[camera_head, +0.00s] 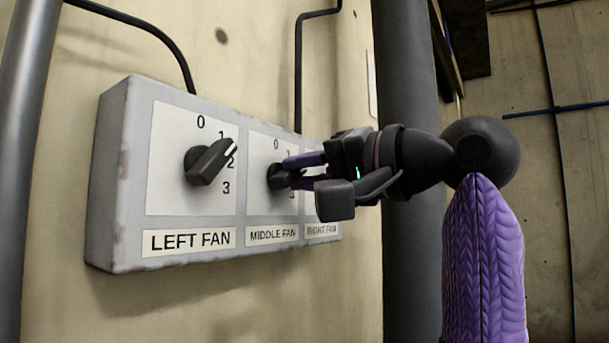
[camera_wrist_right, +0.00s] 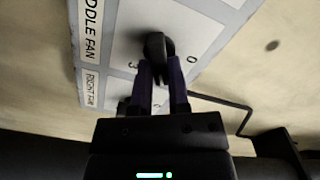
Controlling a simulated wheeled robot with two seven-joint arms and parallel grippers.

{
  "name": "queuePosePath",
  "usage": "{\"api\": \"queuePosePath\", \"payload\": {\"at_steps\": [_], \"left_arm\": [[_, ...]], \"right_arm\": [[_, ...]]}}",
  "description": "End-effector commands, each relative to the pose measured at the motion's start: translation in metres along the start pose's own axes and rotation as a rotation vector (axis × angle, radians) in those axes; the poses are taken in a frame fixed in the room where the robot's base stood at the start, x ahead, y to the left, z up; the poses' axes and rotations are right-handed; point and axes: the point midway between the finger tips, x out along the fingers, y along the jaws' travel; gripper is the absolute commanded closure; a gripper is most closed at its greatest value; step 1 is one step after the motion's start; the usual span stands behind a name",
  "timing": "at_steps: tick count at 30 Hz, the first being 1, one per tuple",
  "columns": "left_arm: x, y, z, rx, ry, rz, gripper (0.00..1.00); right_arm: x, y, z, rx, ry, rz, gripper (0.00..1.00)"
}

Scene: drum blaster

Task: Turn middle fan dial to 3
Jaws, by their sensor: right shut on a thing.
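The black middle fan dial (camera_head: 276,178) is on the middle white plate of a grey control box, above the "MIDDLE FAN" label (camera_head: 272,235). My right gripper (camera_head: 289,171) comes in from the right and is shut on this dial. In the right wrist view, the purple fingers (camera_wrist_right: 161,72) are on either side of the dial (camera_wrist_right: 157,44). The 0 and the 3 show there on opposite sides of the dial. The fingers partly hide the dial, and I cannot tell which number it points to. My left gripper is not in view.
The left fan dial (camera_head: 208,163) points between 1 and 2. The right fan plate (camera_head: 322,231) is mostly hidden behind my right gripper. The grey box (camera_head: 112,180) hangs on a beige wall, with black cables (camera_head: 298,70) above. A dark pipe (camera_head: 411,75) stands behind my right wrist.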

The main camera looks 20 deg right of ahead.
Motion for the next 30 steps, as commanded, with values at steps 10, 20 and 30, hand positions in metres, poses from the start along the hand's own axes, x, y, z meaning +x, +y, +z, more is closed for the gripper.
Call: {"api": "queuePosePath", "payload": {"at_steps": [10,20,30], "left_arm": [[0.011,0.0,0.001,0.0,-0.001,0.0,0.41],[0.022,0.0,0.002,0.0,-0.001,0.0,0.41],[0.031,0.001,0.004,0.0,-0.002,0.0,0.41]], "right_arm": [[0.0,0.002,0.001,0.325,0.001,-0.002,1.0],[0.0,0.004,0.002,0.635,0.001,-0.002,1.0],[0.0,0.005,0.003,0.893,0.0,0.0,1.0]]}}
